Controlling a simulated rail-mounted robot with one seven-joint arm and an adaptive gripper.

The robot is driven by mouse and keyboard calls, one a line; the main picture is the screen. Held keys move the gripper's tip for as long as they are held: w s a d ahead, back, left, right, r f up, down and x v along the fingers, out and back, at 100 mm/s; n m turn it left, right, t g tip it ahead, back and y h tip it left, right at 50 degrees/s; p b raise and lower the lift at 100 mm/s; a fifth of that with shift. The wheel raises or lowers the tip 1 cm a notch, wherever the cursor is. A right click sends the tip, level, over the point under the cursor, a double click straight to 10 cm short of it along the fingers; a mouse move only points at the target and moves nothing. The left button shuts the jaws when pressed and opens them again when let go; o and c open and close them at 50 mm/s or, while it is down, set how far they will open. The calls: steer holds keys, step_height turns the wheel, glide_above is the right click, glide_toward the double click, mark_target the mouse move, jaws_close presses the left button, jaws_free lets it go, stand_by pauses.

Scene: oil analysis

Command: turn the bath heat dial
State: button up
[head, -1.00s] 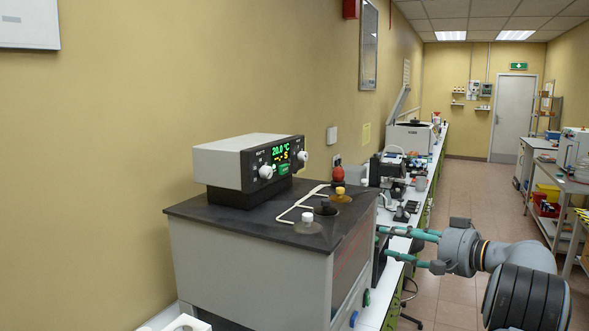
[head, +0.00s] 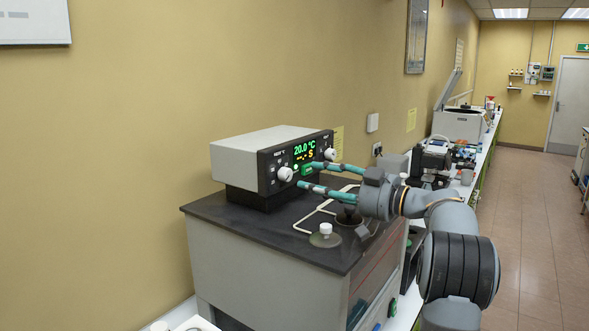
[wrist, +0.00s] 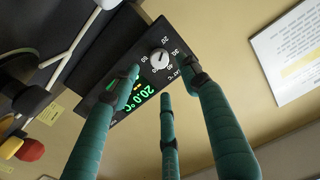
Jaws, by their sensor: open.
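The bath heat dial (head: 285,173) is the white knob at the left of the dark control panel. In the wrist view the dial (wrist: 160,59) shows a numbered ring and a heat label beside it. My gripper (head: 306,176) has teal fingers pointing at the panel, just right of the dial in the head view. It is open and empty. In the wrist view the dial shows between the spread fingertips of my gripper (wrist: 162,75). I cannot tell whether any fingertip touches the panel.
A green display (head: 305,148) reads 20.0 °C. A second white knob (head: 331,154) sits right of it, close to the upper finger. Below, the black bath top (head: 265,225) carries a white-capped fitting (head: 325,230) and a pale bent tube (head: 312,212).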

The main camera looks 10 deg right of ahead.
mark_target(289, 176)
steer(key=p+x, duration=0.3)
steer(key=x, duration=0.3)
steer(key=shift+r, duration=0.15)
steer(key=shift+w+a, duration=0.3)
steer(key=shift+a, duration=0.05)
steer(key=shift+c, duration=1.2)
steer(key=c, duration=0.9)
